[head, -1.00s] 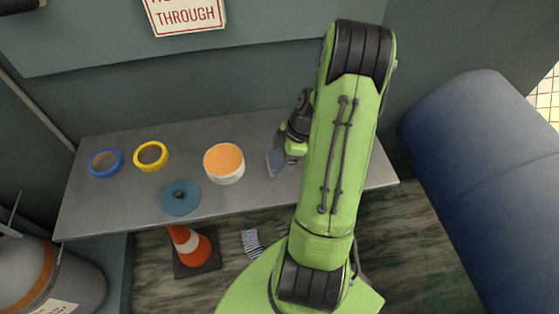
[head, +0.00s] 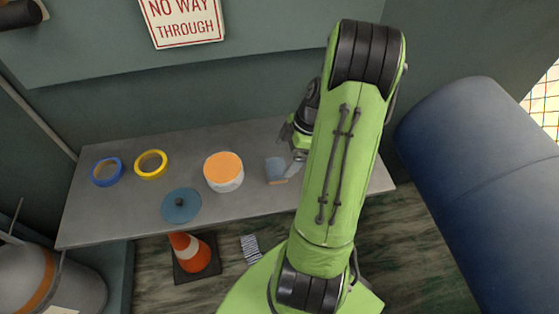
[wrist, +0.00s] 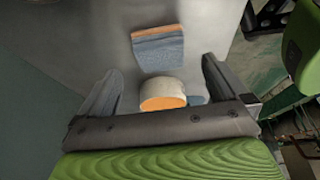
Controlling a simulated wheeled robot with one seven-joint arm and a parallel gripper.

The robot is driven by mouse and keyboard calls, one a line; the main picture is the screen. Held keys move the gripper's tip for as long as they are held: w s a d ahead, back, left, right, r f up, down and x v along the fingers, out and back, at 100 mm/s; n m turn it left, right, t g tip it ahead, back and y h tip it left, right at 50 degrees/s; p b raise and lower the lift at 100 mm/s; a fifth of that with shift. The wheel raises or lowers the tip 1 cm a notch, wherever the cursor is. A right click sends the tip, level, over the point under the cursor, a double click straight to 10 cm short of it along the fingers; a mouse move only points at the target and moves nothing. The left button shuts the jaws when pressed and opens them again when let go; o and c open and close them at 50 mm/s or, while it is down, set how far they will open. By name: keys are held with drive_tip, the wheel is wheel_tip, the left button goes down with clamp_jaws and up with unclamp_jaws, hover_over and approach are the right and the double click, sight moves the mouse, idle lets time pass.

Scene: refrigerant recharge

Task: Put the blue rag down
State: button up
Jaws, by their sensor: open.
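The blue rag (head: 276,169), a folded piece with an orange-tan edge, lies on the grey bench, right of the white tub. It also shows in the wrist view (wrist: 158,51), flat on the bench just beyond my fingertips. My gripper (head: 294,168) is beside the rag's right side in the head view, partly hidden by my arm. In the wrist view my gripper (wrist: 160,75) has its two fingers spread wide with nothing held between them. The rag appears apart from both fingers.
On the bench (head: 240,205) stand a white tub with an orange top (head: 223,172), a blue disc with a knob (head: 181,205), a yellow ring (head: 151,164) and a blue ring (head: 107,171). An orange cone (head: 192,252) is below. A blue tank (head: 485,180) is at right.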

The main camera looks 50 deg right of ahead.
drive_tip(key=p+v, duration=0.1)
drive_tip(key=v, duration=0.5)
wheel_tip(320, 180, up, 5)
drive_tip(key=m+h, duration=0.1)
hover_over(278, 170)
drive_tip(key=a+r+m+h, duration=0.25)
drive_tip(key=a+r, duration=0.25)
drive_tip(key=a, duration=0.4)
drive_tip(key=s+a+r+m+t, duration=0.3)
drive_tip(key=s+a+r+m, duration=0.2)
drive_tip(key=s+a, duration=0.5)
drive_tip(key=m, duration=0.2)
drive_tip(key=shift+a+r+m, duration=0.2)
drive_tip(key=shift+a+m, duration=0.05)
drive_tip(key=shift+m, duration=0.1)
